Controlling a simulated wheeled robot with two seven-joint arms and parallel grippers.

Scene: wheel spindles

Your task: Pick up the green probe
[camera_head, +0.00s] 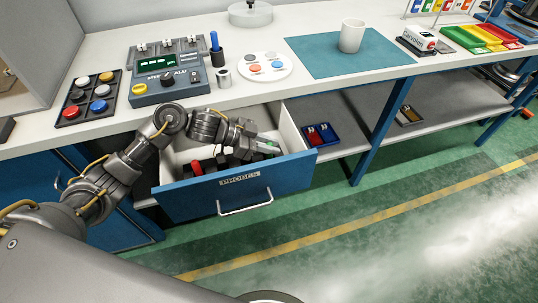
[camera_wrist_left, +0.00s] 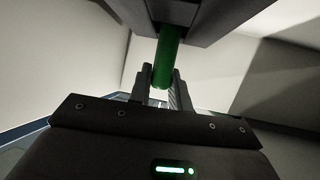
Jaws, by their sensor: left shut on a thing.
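The open drawer labelled PROBES (camera_head: 240,184) sticks out below the bench top. My left gripper (camera_head: 262,147) reaches into the right part of the drawer. In the left wrist view the green probe (camera_wrist_left: 166,55) lies between the fingers of the left gripper (camera_wrist_left: 160,92), which are shut on its end. The far end of the probe is hidden by a dark part at the top. In the head view only a small green bit of the probe (camera_head: 271,152) shows beside the fingers. My right gripper is not in view.
A red probe (camera_head: 196,168) lies in the drawer's left part. On the bench are a control box (camera_head: 168,80), a button tray (camera_head: 90,97), a round white plate (camera_head: 264,67), a blue mat (camera_head: 325,62) and a white mug (camera_head: 351,36). The drawer walls stand close around the gripper.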

